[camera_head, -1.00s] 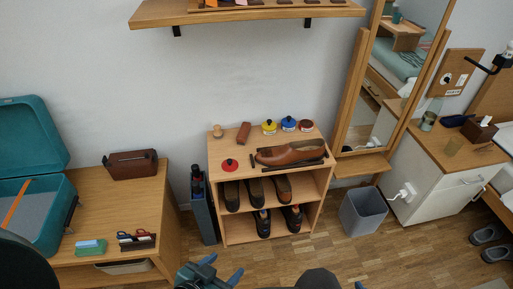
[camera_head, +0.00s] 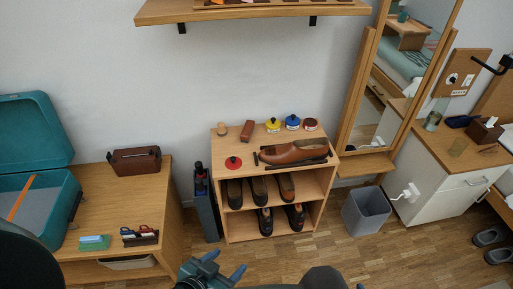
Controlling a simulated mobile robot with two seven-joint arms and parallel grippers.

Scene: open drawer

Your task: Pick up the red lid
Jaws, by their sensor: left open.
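The red lid (camera_head: 233,162) is a flat disc with a dark knob. It lies on top of the wooden shoe rack (camera_head: 222,148), near its left front corner, left of a brown shoe. My left gripper (camera_head: 226,272) is low at the bottom edge, in front of and below the rack, apart from the lid. Its blue fingers are spread and nothing shows between them. My right gripper cannot be made out; only a small blue tip shows at the bottom edge.
A wall shelf (camera_head: 250,11) hangs above. A grey bin (camera_head: 366,211) stands at right.

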